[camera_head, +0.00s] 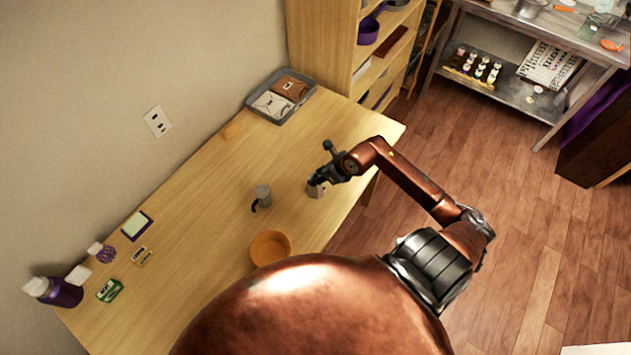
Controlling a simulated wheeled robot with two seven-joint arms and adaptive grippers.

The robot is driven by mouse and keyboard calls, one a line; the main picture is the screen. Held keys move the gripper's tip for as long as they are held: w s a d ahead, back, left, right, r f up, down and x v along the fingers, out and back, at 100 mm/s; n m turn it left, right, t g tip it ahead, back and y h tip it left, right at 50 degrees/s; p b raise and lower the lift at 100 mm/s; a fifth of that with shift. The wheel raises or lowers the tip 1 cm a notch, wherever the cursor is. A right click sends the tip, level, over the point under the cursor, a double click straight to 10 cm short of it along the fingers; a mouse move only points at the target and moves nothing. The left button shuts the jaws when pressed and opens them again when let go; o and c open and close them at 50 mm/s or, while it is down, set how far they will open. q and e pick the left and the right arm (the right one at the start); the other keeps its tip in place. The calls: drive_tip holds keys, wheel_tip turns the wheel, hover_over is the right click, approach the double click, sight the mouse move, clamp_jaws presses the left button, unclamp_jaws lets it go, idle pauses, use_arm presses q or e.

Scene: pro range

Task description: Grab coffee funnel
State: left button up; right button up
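My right gripper (320,178) is low over the wooden table near its right edge, at a small grey metal piece (316,190). This piece may be the coffee funnel, but it is too small and partly covered to be sure. The fingers are at its top; I cannot tell whether they touch it or how far they are apart. A grey metal pot part (263,193) with a black handle stands to the left of it on the table. My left gripper is not in view.
An orange bowl (270,247) sits nearer on the table (205,215). A grey tray (282,96) with packets lies at the far end by a wooden shelf (325,45). A purple bottle (62,292) and small items are at the left. The table's middle is mostly clear.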

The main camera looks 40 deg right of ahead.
clamp_jaws()
idle(0.3)
drive_tip(key=shift+r, duration=0.15)
